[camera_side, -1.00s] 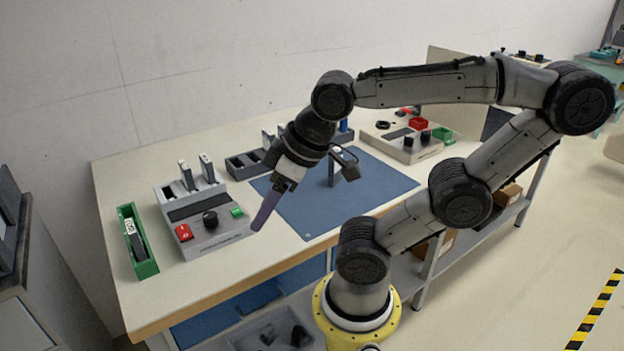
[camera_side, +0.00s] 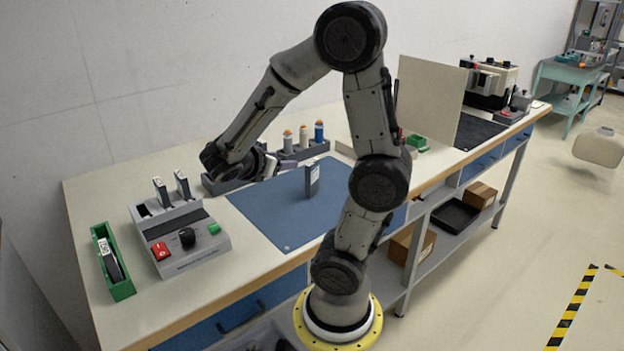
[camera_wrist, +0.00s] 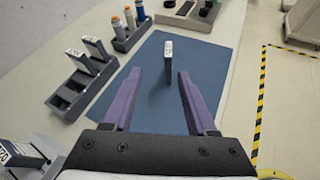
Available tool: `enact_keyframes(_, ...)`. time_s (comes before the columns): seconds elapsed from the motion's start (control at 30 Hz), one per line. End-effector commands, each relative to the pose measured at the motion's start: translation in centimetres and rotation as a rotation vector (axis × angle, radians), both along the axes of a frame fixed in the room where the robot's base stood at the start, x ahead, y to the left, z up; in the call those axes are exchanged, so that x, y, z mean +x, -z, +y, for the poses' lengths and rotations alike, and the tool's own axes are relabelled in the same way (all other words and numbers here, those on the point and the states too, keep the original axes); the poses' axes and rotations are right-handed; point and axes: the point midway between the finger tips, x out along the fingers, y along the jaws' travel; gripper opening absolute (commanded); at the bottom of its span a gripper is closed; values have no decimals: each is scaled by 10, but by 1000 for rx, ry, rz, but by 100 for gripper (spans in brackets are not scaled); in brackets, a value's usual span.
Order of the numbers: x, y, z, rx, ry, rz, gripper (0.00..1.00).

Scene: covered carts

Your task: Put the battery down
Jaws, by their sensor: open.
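A grey battery with a light label (camera_side: 312,180) stands upright on the blue mat (camera_side: 285,225). In the wrist view, the battery (camera_wrist: 168,62) stands on the mat (camera_wrist: 225,75), beyond my fingertips and touching neither finger. My gripper (camera_wrist: 158,71) is open, with its two purple fingers wide apart and nothing between them. In the side view, my gripper (camera_side: 284,164) is low over the back left part of the mat, left of the battery and mostly hidden by my wrist.
A grey charger (camera_side: 180,240) with two batteries, a red and a green button stands at left, beside a green tray (camera_side: 112,262) holding a battery. A grey rack (camera_wrist: 75,95) holds two batteries. A rack (camera_wrist: 130,37) holds several orange- and blue-topped cylinders. The mat's front is clear.

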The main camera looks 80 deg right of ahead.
Motion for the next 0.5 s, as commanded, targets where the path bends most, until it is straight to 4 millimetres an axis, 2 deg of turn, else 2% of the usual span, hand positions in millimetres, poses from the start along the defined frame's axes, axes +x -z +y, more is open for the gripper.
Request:
enact_keyframes(0.03,0,8,-8,-13,-5,70,57)
enact_keyframes(0.17,-5,23,-16,-3,15,150,57)
enact_keyframes(0.37,-15,31,-29,3,37,164,57)
enact_keyframes(0.5,-23,40,-45,6,38,163,57)
